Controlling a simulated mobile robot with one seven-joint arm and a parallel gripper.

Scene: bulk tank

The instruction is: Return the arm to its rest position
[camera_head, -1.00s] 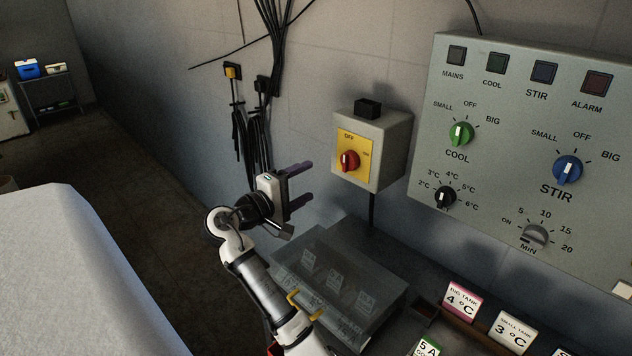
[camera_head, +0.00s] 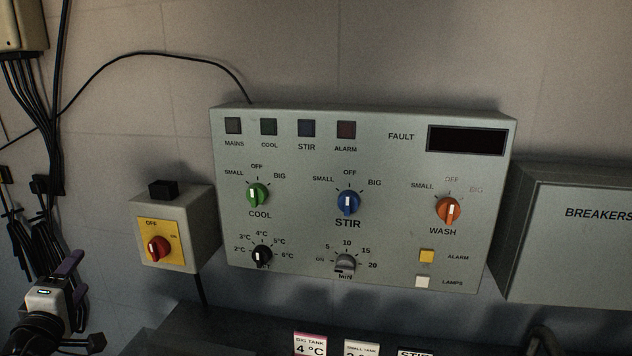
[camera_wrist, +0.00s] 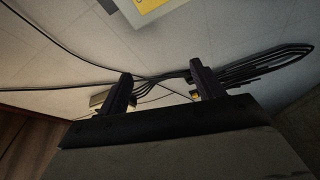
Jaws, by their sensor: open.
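My gripper (camera_head: 80,278) is at the lower left of the head view, with its dark fingers pointing up and right toward the wall. It is left of the yellow-faced switch box (camera_head: 161,245) and apart from it. Only the end of my arm shows; the rest is below the picture. In the wrist view both fingers of my gripper (camera_wrist: 161,88) stand apart with nothing between them. Behind them are the wall and black cables (camera_wrist: 255,70).
A grey control panel (camera_head: 385,230) with knobs and lamps is on the wall. A breakers box (camera_head: 590,240) is at right. Cards (camera_head: 310,344) stand on the surface below. Hanging cables (camera_head: 50,130) are behind my gripper. The wall above the panel is mostly bare.

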